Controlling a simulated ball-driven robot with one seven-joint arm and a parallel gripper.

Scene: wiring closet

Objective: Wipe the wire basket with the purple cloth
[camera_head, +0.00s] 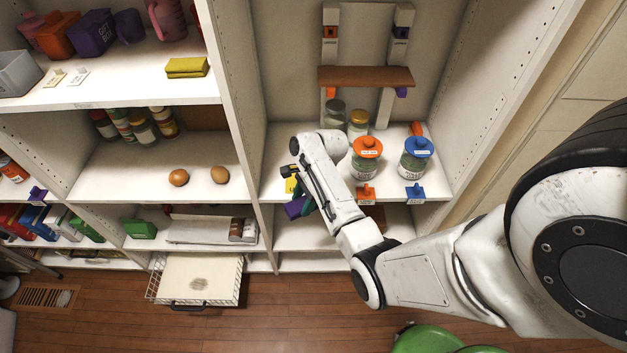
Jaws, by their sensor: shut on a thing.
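The wire basket (153,284) is at the lower left, standing out from the bottom of the shelving. It has white wire sides, a pale flat bottom with a grey-brown smudge (199,284), and a dark front handle (187,306). My gripper (303,205) is in front of the middle shelf unit, above and to the right of the basket and apart from it. It is shut on the purple cloth (294,209), which shows as a small purple patch by the fingers. My arm hides part of the gripper and perhaps of the cloth.
Jars with orange (367,148) and blue (417,146) lids stand on the shelf right of my gripper. Two eggs (179,177) lie on the shelf at left. A folded yellow cloth (187,67) lies higher up. The wooden floor (275,315) before the basket is clear.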

